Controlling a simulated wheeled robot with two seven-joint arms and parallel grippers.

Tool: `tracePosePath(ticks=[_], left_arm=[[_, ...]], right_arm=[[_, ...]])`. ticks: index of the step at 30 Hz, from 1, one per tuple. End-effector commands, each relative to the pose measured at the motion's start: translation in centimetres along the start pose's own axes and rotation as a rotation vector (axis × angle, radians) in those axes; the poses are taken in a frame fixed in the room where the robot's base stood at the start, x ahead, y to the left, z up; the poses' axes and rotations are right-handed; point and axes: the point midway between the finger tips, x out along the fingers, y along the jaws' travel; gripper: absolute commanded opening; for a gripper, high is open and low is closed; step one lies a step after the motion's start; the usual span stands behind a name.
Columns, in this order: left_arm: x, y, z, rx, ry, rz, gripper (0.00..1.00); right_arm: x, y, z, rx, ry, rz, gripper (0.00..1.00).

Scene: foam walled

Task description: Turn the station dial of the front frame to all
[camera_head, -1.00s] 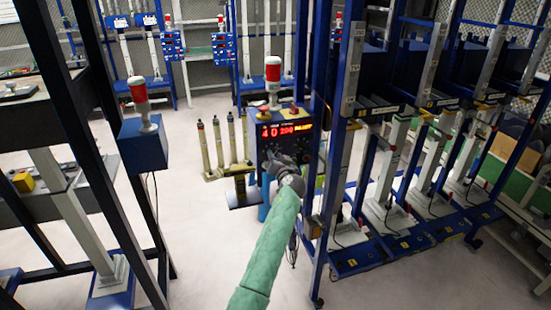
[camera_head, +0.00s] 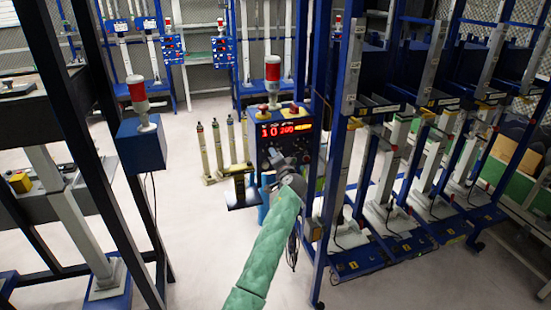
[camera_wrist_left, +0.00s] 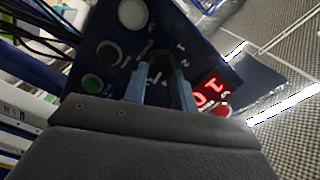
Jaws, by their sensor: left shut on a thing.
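The front frame's dark blue control box (camera_head: 299,143) stands near the middle of the head view, with a red digit display (camera_head: 286,129) on its face. My left gripper (camera_head: 277,166) reaches the lower part of this face; the wrist and hand hide what it holds there. In the left wrist view, the two fingers (camera_wrist_left: 159,88) are shut on a dark dial (camera_wrist_left: 158,70) on the panel (camera_wrist_left: 150,32). White marks and numbers lie around the dial, but its pointer is too dark to read. My right gripper is not in view.
A red-and-white lamp (camera_head: 273,72) stands on the box. A blue upright (camera_head: 324,150) is close on the right.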

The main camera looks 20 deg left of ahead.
Motion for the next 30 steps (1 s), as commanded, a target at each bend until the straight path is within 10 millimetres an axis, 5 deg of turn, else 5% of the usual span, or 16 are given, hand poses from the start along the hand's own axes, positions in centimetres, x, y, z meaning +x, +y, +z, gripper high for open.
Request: tracePosePath(ticks=[18,19,21,30], left_arm=[[-0.07,0.18,-0.01,0.045,0.000,0.002,0.04],[-0.07,0.18,-0.01,0.045,0.000,0.002,0.33],[-0.06,0.18,0.00,0.045,0.000,0.002,0.47],[-0.08,0.10,0.00,0.044,0.000,0.001,0.49]], right_arm=[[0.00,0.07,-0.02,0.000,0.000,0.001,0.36],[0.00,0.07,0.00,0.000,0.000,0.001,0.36],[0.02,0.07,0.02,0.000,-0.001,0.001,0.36],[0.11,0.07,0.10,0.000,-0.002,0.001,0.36]])
